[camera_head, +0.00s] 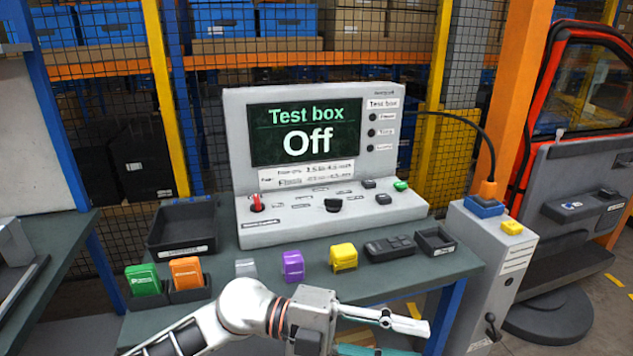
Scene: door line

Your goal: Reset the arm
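My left arm (235,312) comes in from the bottom left and reaches right across the front edge of the bench. Its gripper (418,340) points right at the bottom of the view. One pale finger and one teal finger show apart with nothing seen between them, so it looks open. The lower finger is partly cut off by the picture's edge. My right arm and gripper are not in view.
The test box (310,165) stands on the bench (385,280), its screen reading "Off". Green (143,280), orange (186,272), purple (293,266) and yellow (343,257) blocks sit behind the arm. A grey pedestal (490,255) and a red-framed door (575,130) stand right.

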